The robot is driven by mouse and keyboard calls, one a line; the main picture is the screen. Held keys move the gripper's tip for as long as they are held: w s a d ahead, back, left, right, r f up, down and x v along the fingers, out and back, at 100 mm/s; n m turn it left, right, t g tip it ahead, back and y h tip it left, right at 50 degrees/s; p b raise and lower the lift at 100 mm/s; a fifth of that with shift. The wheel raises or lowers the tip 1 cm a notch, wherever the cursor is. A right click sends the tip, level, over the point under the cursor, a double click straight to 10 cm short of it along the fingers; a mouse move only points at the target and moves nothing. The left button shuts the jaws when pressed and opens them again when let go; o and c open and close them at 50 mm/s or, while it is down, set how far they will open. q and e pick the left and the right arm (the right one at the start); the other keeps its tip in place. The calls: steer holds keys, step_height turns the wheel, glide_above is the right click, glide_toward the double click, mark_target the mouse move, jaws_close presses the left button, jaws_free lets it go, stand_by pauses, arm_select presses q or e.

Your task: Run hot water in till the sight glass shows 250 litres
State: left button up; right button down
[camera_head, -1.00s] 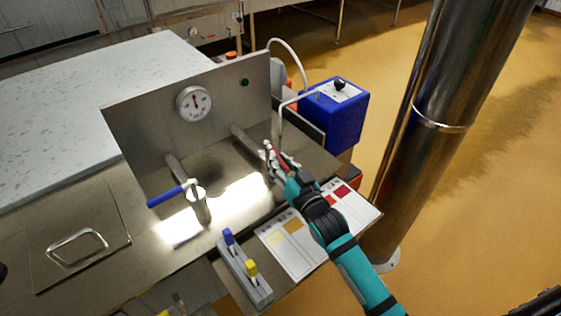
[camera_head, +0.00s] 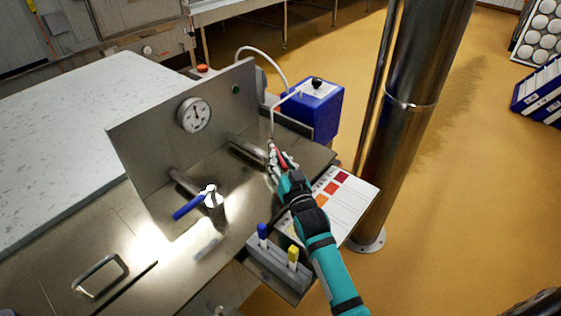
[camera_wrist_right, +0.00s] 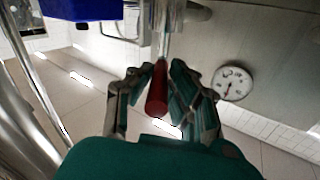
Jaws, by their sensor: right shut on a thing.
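My right gripper (camera_head: 278,158) is at the pipe on the right side of the upright steel panel (camera_head: 150,140). In the right wrist view it (camera_wrist_right: 155,85) is closed around a red lever handle (camera_wrist_right: 157,92). A little of the red handle (camera_head: 284,161) shows between the fingers in the head view. A second pipe to the left has a blue lever handle (camera_head: 188,207), free of any gripper. I cannot make out a sight glass or a water level. My left gripper is not in view.
A round dial (camera_head: 194,115) is on the panel; it also shows in the wrist view (camera_wrist_right: 233,82). A blue box (camera_head: 315,108) stands behind the bench. A colour chart (camera_head: 350,205) and a holder with blue and yellow items (camera_head: 278,262) lie in front. A steel column (camera_head: 410,130) rises at right.

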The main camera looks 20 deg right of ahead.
steer(key=c, duration=1.7)
jaws_free()
steer(key=shift+a+f, duration=0.15)
steer(key=shift+a, duration=0.1)
steer(key=shift+o, duration=2.3)
steer(key=shift+a, duration=0.1)
steer(key=shift+s, duration=0.25)
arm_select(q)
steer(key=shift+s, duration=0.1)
arm_select(e)
steer(key=s, duration=1.1)
steer(key=shift+s, duration=0.3)
